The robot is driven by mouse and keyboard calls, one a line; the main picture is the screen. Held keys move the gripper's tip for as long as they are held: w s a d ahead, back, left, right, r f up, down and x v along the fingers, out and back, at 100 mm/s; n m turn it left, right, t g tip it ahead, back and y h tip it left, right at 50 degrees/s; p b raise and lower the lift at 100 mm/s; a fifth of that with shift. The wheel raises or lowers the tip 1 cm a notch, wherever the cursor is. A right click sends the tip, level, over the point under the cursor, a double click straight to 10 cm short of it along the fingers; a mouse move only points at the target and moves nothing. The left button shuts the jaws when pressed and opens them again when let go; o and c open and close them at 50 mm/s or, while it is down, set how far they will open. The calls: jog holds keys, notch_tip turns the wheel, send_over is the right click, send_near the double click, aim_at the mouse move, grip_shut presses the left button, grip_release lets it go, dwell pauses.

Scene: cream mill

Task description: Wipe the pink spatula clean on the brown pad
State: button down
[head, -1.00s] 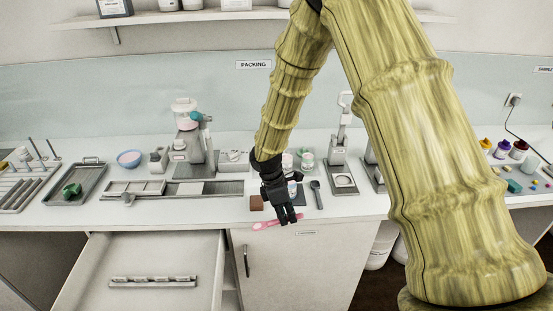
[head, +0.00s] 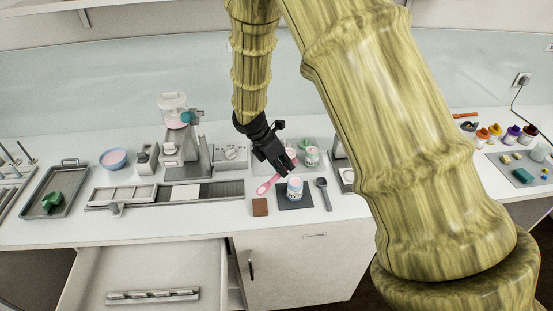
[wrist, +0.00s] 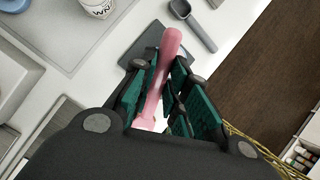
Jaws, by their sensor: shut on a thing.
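The pink spatula (head: 267,187) is held in my gripper (head: 286,168), its visible end pointing down and left in the head view. In the wrist view the pink spatula (wrist: 168,62) runs between my shut fingers. The brown pad (head: 260,207) lies flat near the counter's front edge, left of a dark mat. In the head view the spatula shows behind the pad, apart from it. I cannot tell its height above the counter. The pad cannot be made out in the wrist view.
Another jar (head: 312,156) stands behind. A drawer (head: 150,270) is open below the counter at left.

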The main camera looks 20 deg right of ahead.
aim_at(278, 173)
jog(key=shift+s+a+f+b, duration=0.1)
jog(key=shift+s+a+b, duration=0.05)
jog(key=shift+s+b, duration=0.15)
jog(key=shift+a+f, duration=0.1)
jog(key=shift+f, duration=0.1)
jog(key=shift+w+a+f+b, duration=0.15)
jog(key=shift+w+f+b, duration=0.2)
jog(key=shift+f+b, duration=0.45)
jog(key=shift+f, duration=0.4)
jog(key=shift+s+f+b, duration=0.2)
jog(key=shift+f+b, duration=0.2)
jog(key=shift+b, duration=0.35)
jog(key=shift+w+f, duration=0.1)
jog(key=shift+f, duration=0.25)
jog(key=shift+r, duration=0.1)
jog(key=shift+f, duration=0.25)
dwell(0.4)
